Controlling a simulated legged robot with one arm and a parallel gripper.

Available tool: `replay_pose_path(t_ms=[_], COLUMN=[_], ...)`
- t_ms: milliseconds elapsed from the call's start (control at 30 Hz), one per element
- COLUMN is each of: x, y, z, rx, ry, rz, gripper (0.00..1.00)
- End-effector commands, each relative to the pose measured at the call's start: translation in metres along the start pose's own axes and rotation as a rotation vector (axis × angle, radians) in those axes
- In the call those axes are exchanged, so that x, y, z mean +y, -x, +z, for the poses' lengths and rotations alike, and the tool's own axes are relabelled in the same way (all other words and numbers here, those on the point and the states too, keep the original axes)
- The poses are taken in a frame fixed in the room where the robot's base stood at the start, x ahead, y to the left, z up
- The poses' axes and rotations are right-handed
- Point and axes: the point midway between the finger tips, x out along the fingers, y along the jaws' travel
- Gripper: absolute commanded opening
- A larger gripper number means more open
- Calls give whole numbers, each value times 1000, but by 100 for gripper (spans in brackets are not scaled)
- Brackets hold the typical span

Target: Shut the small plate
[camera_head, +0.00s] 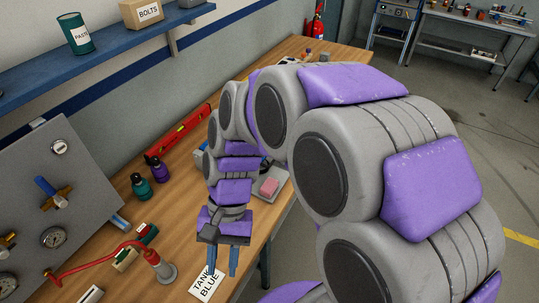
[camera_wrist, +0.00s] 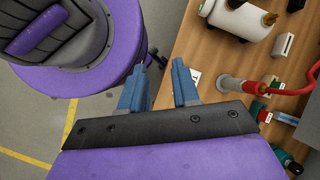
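My gripper (camera_head: 222,262) hangs over the front edge of the wooden workbench, its two blue fingers apart and nothing between them. The wrist view also shows its open fingers (camera_wrist: 162,75), with grey floor and the bench edge beyond them. No part is clearly recognisable as the small plate. A tilted grey panel (camera_head: 90,178) at the left carries a blue-handled valve (camera_head: 50,192) and gauges; my gripper is right of it, apart. A grey tray (camera_head: 262,196) with a pink block (camera_head: 269,187) sits partly behind my arm.
A white card reading TANK BLUE (camera_head: 206,286) lies near my gripper. A red hose (camera_head: 100,262) runs from the panel to a grey fitting (camera_head: 162,268). Teal (camera_head: 140,187) and purple (camera_head: 159,169) bottles stand behind. A white tank (camera_wrist: 242,20) shows in the wrist view.

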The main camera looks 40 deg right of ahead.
Motion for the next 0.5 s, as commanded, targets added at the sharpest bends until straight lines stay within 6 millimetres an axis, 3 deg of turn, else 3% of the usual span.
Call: replay_pose_path(t_ms=[300,500], x=[-38,-45], y=[19,41], z=[-57,-106], rx=[-316,-539], ry=[-478,-767], rz=[-254,-404], gripper=[31,31])
